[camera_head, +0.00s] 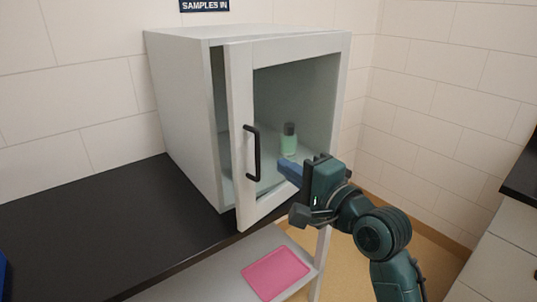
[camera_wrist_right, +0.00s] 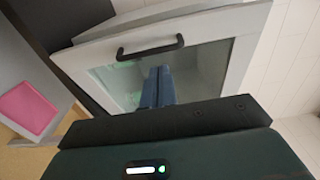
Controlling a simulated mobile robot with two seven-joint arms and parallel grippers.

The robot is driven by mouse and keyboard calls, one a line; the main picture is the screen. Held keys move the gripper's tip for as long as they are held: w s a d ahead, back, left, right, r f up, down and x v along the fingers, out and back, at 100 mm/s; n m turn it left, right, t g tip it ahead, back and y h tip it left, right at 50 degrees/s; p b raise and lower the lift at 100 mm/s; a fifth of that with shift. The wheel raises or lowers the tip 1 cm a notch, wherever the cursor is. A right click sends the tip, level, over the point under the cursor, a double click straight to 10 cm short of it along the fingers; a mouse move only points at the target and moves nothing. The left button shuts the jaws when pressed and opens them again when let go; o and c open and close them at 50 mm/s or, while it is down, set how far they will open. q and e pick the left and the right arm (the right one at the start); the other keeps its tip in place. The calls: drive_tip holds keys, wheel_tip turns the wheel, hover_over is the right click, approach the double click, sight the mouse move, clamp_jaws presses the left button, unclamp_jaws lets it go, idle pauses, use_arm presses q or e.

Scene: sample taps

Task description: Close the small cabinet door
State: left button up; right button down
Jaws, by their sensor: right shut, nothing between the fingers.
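The small grey cabinet (camera_head: 185,110) stands on the dark counter. Its glass-paned door (camera_head: 242,90) is ajar, with a gap along the left, handle side. The black handle (camera_head: 252,153) is on the door's left frame; in the right wrist view the handle (camera_wrist_right: 150,48) lies beyond the fingertips. My right gripper (camera_head: 287,168) is in front of the door's pane, right of the handle and a little low. Its blue fingers are together and empty, also in the right wrist view (camera_wrist_right: 158,85). I cannot tell whether they touch the door. My left gripper is not in view.
A green bottle with a dark cap (camera_head: 288,140) stands inside the cabinet, behind the glass. A pink tray (camera_head: 275,274) lies on a lower shelf. Another dark-topped counter edge (camera_head: 520,180) is at the right.

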sight(259, 149)
drive_tip(key=x, duration=0.6)
drive_tip(key=shift+w+a, duration=0.15)
drive_tip(key=shift+w, duration=0.05)
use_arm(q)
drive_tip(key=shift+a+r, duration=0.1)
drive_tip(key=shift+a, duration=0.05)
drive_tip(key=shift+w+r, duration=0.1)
